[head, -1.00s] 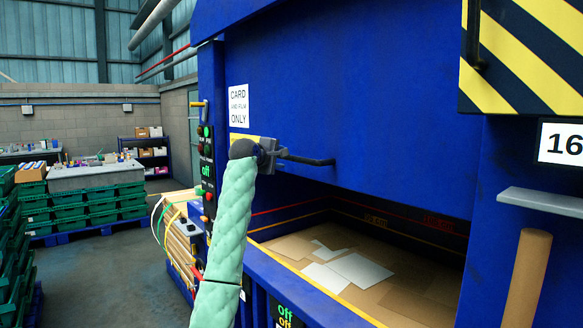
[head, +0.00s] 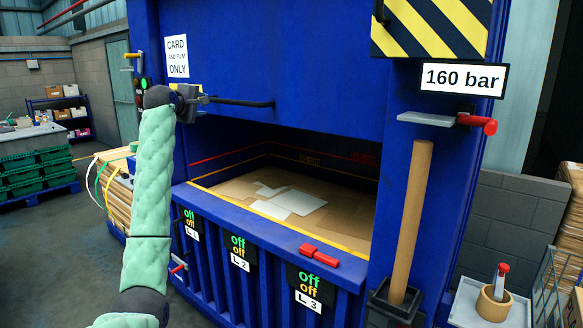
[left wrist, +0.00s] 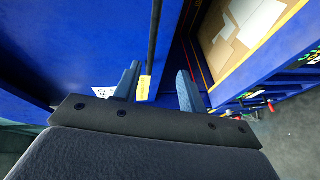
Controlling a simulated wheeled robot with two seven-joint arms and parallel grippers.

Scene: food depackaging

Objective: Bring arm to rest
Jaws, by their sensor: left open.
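My left arm, in a pale green quilted sleeve, reaches up on the left of the head view. Its gripper (head: 196,102) is at the left end of a dark bar handle (head: 240,102) on the raised blue door of the baler (head: 290,50). In the left wrist view the two blue fingers (left wrist: 158,88) stand apart, with the dark bar (left wrist: 154,45) passing just beyond and between them. I cannot tell whether the fingers touch the bar. My right gripper is not in view.
The baler chamber is open, with flat cardboard and white sheets (head: 290,203) inside. Its front sill carries a red latch (head: 319,255). A cardboard tube (head: 410,220) stands at the right, near a side table (head: 466,309) with a tape roll. Green crates (head: 38,170) stand far left.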

